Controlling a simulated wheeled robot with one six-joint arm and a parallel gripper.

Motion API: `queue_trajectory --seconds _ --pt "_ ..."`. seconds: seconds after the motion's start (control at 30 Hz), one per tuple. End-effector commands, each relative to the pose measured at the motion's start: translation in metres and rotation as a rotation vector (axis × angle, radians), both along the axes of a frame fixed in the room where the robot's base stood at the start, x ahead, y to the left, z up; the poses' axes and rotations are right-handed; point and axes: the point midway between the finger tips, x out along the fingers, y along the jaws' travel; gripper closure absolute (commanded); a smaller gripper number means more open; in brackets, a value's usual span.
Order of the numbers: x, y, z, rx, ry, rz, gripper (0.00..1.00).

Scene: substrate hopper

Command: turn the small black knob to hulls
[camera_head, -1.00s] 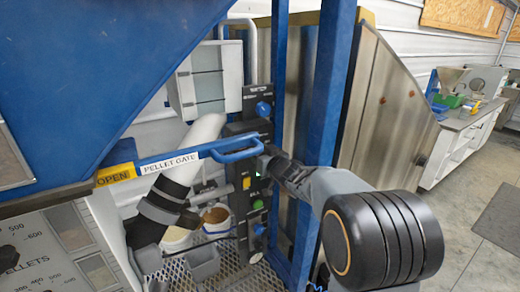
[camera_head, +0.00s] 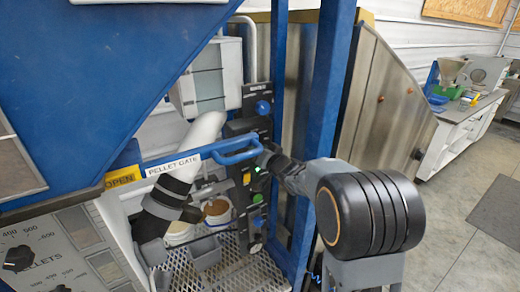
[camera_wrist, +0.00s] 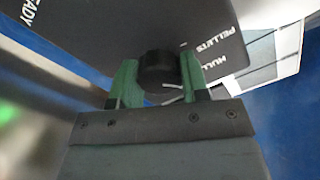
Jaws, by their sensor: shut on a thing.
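The small black knob (camera_wrist: 155,70) shows in the wrist view on a dark panel (camera_wrist: 100,25). White lettering beside it reads PELLETS and part of HULLS, upside down in the picture. White marks show at the knob's lower right edge; I cannot tell which label its pointer faces. My gripper (camera_wrist: 157,82) is shut on the knob, with one green finger on each side of it. In the head view my gripper (camera_head: 266,158) is at the upright dark control panel (camera_head: 236,129), and it hides the knob there.
The blue PELLET GATE handle (camera_head: 235,149) runs close to the left of my gripper. A blue knob (camera_head: 263,108) is above it, with yellow (camera_head: 247,178) and green (camera_head: 257,198) buttons below. A blue post (camera_head: 322,110) stands close on the right.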

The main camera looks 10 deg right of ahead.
Motion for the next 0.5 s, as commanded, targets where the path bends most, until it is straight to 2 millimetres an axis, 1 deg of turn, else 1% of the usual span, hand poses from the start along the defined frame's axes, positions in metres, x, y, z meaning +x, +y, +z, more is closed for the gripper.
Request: queue_trajectory --seconds 0.3,0.33,0.5 --pt "0.0001 -0.0001 0.0005 0.001 -0.002 0.000 0.82" --pt "0.0001 -0.0001 0.0005 0.001 -0.002 0.000 0.55" --pt "0.0000 -0.0001 0.0003 0.000 -0.001 0.000 0.39"
